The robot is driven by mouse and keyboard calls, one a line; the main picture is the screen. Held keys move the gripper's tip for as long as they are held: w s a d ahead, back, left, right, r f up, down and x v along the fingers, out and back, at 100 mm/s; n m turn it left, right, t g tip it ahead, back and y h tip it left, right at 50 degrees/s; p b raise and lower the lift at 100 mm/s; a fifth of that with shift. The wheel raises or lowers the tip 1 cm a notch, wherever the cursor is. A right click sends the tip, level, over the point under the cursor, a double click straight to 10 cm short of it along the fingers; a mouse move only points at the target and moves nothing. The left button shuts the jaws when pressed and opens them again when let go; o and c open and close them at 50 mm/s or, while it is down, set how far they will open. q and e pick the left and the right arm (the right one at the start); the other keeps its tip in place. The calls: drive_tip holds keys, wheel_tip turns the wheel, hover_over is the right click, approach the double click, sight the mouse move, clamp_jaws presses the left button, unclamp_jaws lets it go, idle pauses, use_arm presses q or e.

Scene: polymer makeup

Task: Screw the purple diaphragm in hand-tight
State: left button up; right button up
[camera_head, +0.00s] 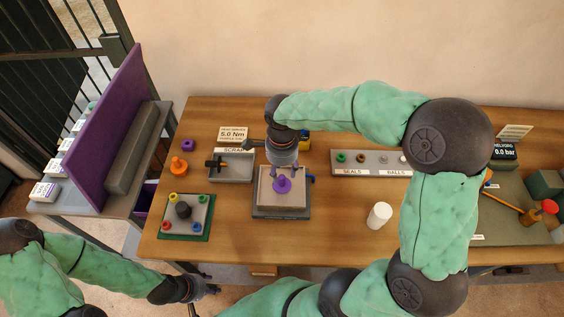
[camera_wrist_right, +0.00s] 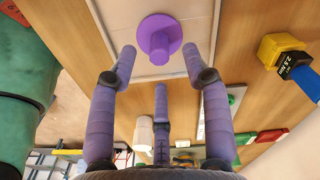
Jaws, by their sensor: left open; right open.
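The purple diaphragm (camera_head: 283,185) is a round disc with a raised central stem. It sits on a pale square block (camera_head: 267,200) on a dark grey base in the middle of the table. In the right wrist view the diaphragm (camera_wrist_right: 172,24) lies just beyond my fingertips. My right gripper (camera_head: 281,175) is directly over it, and its purple fingers (camera_wrist_right: 160,65) are spread open and empty around the stem's line, apart from it. The threads under the disc are hidden. My left gripper (camera_head: 211,290) is open and empty in front of the table, low at the left.
A scrap tray (camera_head: 231,179) and a green-edged board of coloured knobs (camera_head: 210,230) stand left of the block. A seals and balls tray (camera_head: 371,170) and a white cup (camera_head: 379,215) stand right. A yellow-and-black torque tool (camera_wrist_right: 285,55) lies close beside the block.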

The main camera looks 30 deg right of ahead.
sight(282, 177)
drive_tip(key=shift+f+b, duration=0.35)
drive_tip(key=shift+f, duration=1.6)
clamp_jaws()
